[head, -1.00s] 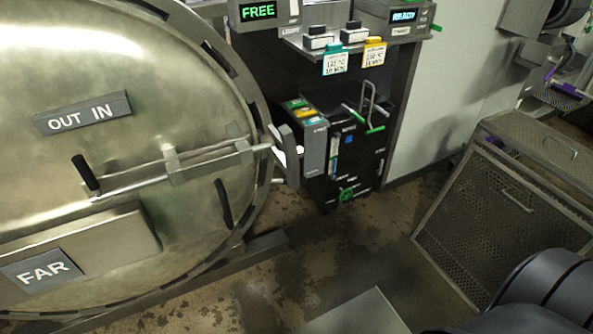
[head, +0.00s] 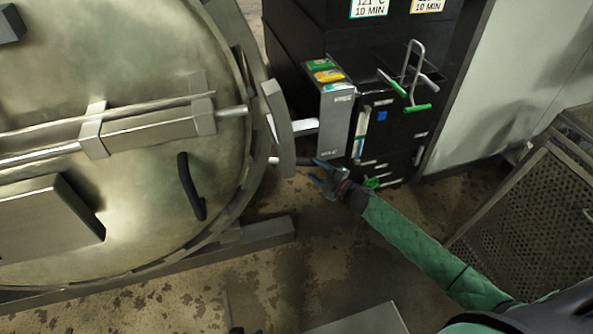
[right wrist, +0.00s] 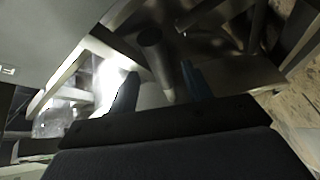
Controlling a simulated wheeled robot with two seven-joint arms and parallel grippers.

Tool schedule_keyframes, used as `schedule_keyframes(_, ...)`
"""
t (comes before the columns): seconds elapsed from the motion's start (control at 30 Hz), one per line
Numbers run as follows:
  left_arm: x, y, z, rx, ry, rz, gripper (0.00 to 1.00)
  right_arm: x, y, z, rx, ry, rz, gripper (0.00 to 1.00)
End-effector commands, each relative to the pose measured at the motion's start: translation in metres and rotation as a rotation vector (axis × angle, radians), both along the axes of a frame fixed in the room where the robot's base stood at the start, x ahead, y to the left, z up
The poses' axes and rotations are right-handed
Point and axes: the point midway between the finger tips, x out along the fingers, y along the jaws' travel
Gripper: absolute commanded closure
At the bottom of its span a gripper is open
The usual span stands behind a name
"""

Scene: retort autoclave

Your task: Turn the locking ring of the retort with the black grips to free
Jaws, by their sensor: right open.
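The round metal retort door (head: 130,60) fills the left of the head view, with the locking ring (head: 262,100) around its edge. A black grip (head: 190,186) stands on the door face. A dark bar with a pale stem (head: 292,161) sticks out to the right of the ring. My right gripper (head: 319,173) is open, its blue fingertips close to the end of this bar. In the right wrist view a dark rod with a paler end (right wrist: 152,48) lies between the fingers (right wrist: 160,86); contact cannot be told. My left gripper is not in view.
A grey box with coloured buttons (head: 338,115) stands just above my right gripper. A black cabinet with green handles (head: 395,130) is behind it. A perforated metal crate (head: 535,200) stands at the right. A floor rail (head: 240,245) runs below the door.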

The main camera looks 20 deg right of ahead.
Motion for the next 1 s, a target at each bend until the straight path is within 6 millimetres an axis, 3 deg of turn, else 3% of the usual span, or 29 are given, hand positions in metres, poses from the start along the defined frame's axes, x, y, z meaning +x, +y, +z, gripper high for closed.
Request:
schedule_keyframes(0.6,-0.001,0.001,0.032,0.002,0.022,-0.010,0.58,0.057,0.036,0.003,-0.006,-0.010,0.012,0.51)
schedule_keyframes(1.0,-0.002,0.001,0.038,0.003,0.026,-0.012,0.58,0.067,0.042,0.002,-0.007,-0.009,0.011,0.51)
